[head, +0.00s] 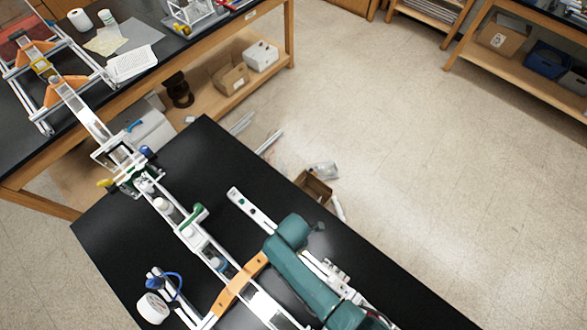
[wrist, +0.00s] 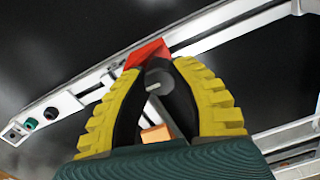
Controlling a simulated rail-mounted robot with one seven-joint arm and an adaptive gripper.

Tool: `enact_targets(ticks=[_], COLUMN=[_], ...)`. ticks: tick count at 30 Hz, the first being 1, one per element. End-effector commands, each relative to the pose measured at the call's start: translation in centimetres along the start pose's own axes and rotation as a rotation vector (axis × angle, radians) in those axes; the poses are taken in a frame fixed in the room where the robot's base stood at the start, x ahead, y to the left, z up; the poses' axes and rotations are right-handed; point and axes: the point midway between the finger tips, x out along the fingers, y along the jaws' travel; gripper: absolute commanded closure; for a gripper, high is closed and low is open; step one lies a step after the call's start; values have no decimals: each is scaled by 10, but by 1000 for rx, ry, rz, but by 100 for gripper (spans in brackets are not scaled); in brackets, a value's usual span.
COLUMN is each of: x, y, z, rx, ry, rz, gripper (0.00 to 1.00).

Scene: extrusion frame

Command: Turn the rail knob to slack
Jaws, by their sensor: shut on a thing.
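The rail knob (wrist: 160,76) shows in the wrist view as a dark grey round piece with a pale bar across it. My gripper (wrist: 161,82) has its two yellow ridged fingers closed around the knob, one on each side, with black inner pads against it. A red piece (wrist: 149,53) sticks out just beyond the fingertips. A small orange block (wrist: 156,134) shows between the fingers near the palm; I cannot tell what it belongs to. In the head view my teal arm covers the gripper and knob.
A pale rail (wrist: 60,106) with green and dark red buttons at its left end runs past the fingers; its end (head: 251,208) shows in the head view. A long white slide assembly (head: 195,237) with an orange bracket (head: 240,285) stands left of my arm on the black table (head: 370,240).

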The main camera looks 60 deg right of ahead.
Motion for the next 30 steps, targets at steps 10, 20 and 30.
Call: enact_targets(ticks=[10, 20, 30], x=[1, -11, -91], y=[-1, 1, 0], z=[0, 0, 0], rx=[0, 1, 1], ry=[0, 0, 0], rz=[-1, 3, 3], gripper=[42, 42, 42])
